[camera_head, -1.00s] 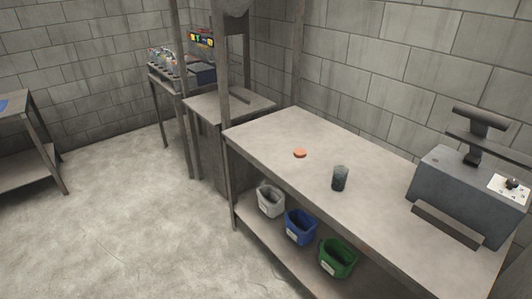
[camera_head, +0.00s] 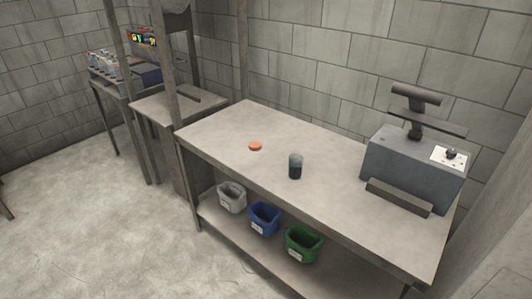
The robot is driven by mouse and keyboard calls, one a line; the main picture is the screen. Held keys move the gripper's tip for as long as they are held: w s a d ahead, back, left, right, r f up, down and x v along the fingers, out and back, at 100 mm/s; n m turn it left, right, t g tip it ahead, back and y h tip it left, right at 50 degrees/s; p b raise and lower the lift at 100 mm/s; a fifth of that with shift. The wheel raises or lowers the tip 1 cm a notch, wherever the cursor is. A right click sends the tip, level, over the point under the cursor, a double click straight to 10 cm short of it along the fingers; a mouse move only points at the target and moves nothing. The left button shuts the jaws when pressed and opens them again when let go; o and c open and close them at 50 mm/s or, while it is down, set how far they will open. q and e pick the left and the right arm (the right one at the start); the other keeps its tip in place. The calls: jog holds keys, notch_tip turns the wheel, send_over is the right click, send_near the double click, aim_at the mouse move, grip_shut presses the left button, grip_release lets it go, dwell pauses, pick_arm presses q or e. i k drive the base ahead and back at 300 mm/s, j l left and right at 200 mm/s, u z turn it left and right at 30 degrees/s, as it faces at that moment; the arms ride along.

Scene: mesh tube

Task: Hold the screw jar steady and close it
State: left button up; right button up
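A dark grey, see-through-topped screw jar (camera_head: 295,167) stands upright on the workbench (camera_head: 335,189), near the middle of its top. A small round orange lid (camera_head: 255,146) lies flat on the same bench, to the left of the jar and apart from it. The jar has no lid on it that I can see. Neither of my grippers shows in the head view.
A grey machine (camera_head: 413,168) stands on the bench's right end. White (camera_head: 232,197), blue (camera_head: 264,218) and green (camera_head: 303,244) bins sit on the shelf below. Another table (camera_head: 180,105) adjoins at the back left. Open floor (camera_head: 100,230) lies in front and left.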

aim_at(295, 167)
jog(key=i+j+u, duration=0.2)
jog(key=i+j, duration=1)
jog(key=i, duration=0.15)
